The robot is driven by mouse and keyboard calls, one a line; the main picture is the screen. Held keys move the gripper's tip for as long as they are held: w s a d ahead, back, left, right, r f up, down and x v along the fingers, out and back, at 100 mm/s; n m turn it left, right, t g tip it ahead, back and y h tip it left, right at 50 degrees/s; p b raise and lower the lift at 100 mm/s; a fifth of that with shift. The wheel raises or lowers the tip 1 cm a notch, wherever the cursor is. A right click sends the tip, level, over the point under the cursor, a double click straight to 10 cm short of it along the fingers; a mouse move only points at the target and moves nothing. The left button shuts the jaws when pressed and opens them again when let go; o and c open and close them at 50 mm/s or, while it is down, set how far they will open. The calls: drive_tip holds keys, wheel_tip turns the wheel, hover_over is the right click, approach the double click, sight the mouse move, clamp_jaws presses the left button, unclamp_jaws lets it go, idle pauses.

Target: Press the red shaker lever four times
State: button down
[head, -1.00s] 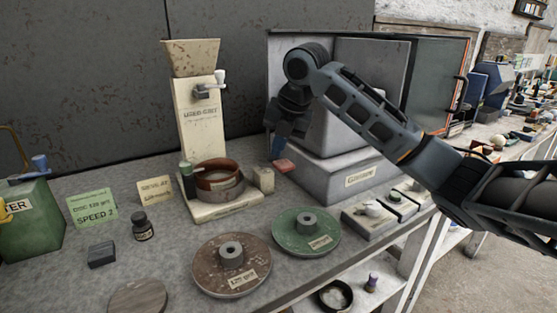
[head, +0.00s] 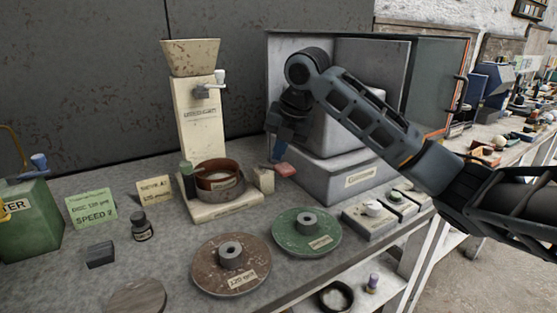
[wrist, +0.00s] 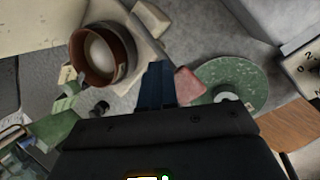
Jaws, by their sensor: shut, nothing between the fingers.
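The red lever (head: 285,169) is a small flat red paddle sticking out at the right of the shaker's cream base (head: 222,207). A round pan with a reddish-brown rim (head: 217,174) sits on that base. My gripper (head: 277,157) is shut and empty, its blue fingers pointing down at the lever's left end. In the wrist view the shut fingers (wrist: 155,70) lie just left of the red lever (wrist: 189,86), partly over its edge. I cannot tell for sure whether they touch it.
A grey machine (head: 330,177) stands close on the right behind the lever. A tall cream hopper stand (head: 200,125) rises at the left. A green disc (head: 320,242) and a brown disc (head: 212,275) lie in front. Signs and a green box (head: 32,225) are further left.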

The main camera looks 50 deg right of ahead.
drive_tip(key=shift+s+a+f+b, duration=0.1)
drive_tip(key=shift+s+f+b, duration=0.2)
drive_tip(key=shift+f, duration=0.3)
drive_tip(key=shift+s+a+f+b, duration=0.15)
drive_tip(key=shift+f+b, duration=0.15)
drive_tip(key=shift+f, duration=0.25)
idle(1.0)
idle(0.5)
drive_tip(key=shift+w+d+r+p, duration=0.1)
drive_tip(key=shift+w+r+p, duration=0.2)
drive_tip(key=shift+r+p, duration=0.3)
drive_tip(key=shift+w+d+r+p, duration=0.15)
drive_tip(key=shift+w+r+p, duration=0.25)
drive_tip(key=shift+r, duration=0.45)
drive_tip(key=shift+w+d+r+p, duration=0.1)
drive_tip(key=shift+w+r+p, duration=0.1)
drive_tip(key=shift+r+p, duration=0.45)
drive_tip(key=shift+r, duration=0.1)
drive_tip(key=r+p, duration=0.1)
drive_tip(key=w+r+p, duration=0.1)
drive_tip(key=r, duration=0.1)
drive_tip(key=w+r+p, duration=0.1)
drive_tip(key=shift+d+r, duration=0.25)
